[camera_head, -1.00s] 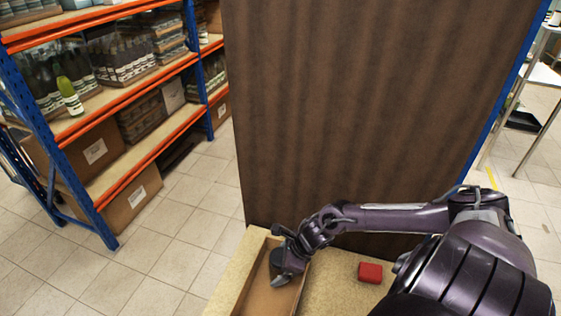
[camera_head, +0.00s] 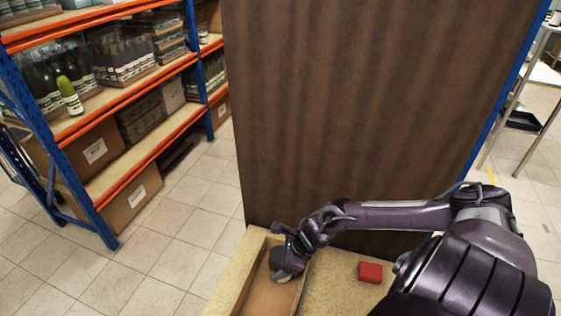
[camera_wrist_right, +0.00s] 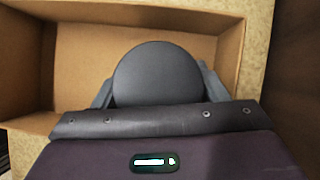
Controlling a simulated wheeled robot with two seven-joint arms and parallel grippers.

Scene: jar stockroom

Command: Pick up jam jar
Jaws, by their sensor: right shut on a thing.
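The jam jar shows in the right wrist view as a round dark grey lid (camera_wrist_right: 157,72), seen from above. My right gripper (camera_head: 287,272) is down inside an open cardboard box (camera_head: 240,291) at the bottom of the head view. In the right wrist view its two fingers sit on either side of the lid, and the gripper (camera_wrist_right: 157,92) is shut on the jar. The jar's body is hidden below the lid. In the head view the gripper covers most of the jar. My left gripper is not in view.
A small red block (camera_head: 370,272) lies on the tan tabletop (camera_head: 335,290) right of the box. A tall brown panel (camera_head: 350,110) stands behind the table. Blue and orange shelves (camera_head: 130,88) with bottles and cartons stand at left. Tiled floor (camera_head: 180,240) is clear between.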

